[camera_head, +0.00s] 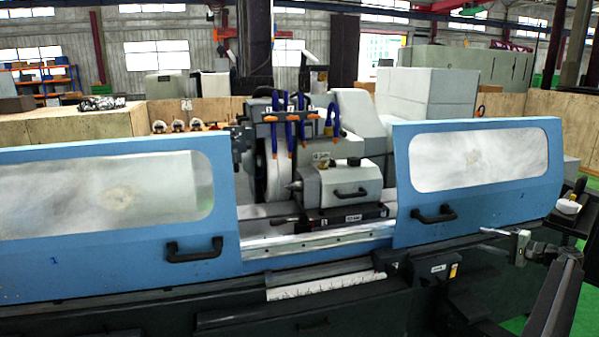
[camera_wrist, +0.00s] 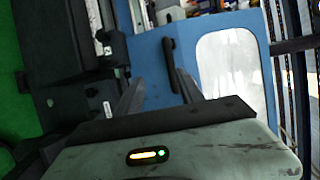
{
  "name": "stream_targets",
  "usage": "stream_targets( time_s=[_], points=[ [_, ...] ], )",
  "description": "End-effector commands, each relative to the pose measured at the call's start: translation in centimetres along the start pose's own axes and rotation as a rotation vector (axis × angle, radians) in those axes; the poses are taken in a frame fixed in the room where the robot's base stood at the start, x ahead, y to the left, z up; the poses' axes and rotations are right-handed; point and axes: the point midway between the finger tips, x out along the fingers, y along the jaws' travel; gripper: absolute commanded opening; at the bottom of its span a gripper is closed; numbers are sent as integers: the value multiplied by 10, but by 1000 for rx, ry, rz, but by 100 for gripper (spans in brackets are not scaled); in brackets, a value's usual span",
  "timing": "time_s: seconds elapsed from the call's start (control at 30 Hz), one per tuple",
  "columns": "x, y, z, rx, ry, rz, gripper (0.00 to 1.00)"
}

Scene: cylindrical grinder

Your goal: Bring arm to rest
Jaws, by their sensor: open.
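My gripper (camera_head: 484,240) is at the lower right in the head view, in front of the right blue door (camera_head: 520,214) of the grinder. Its jaws point left and are apart, with nothing seen between them. In the wrist view my gripper (camera_wrist: 158,84) shows two dark fingers spread apart. The black handle (camera_wrist: 170,62) of the right door shows beyond the fingers there, and it also shows in the head view (camera_head: 433,214). I cannot tell the exact gap between the fingers and the machine.
The left blue door (camera_head: 110,262) has a black handle (camera_head: 194,250). Between the doors, the opening shows the grinding wheel and a grey workhead (camera_head: 345,186). A dark machine ledge runs along the front. Green floor (camera_wrist: 22,90) is clear at the left of the wrist view.

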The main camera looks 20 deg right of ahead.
Motion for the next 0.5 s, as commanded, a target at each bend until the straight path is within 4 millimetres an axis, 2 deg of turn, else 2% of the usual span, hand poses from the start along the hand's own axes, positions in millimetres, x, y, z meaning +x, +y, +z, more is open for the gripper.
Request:
stream_targets(
  time_s=[0.03, 0.27, 0.37, 0.5],
  points=[
    [14, -2, 5, -3, -16, 1, 45],
    [68, -10, 26, -14, -78, 6, 45],
    [99, -15, 39, -21, -114, 9, 45],
    [151, -22, 67, -32, -176, 13, 45]
  ],
)
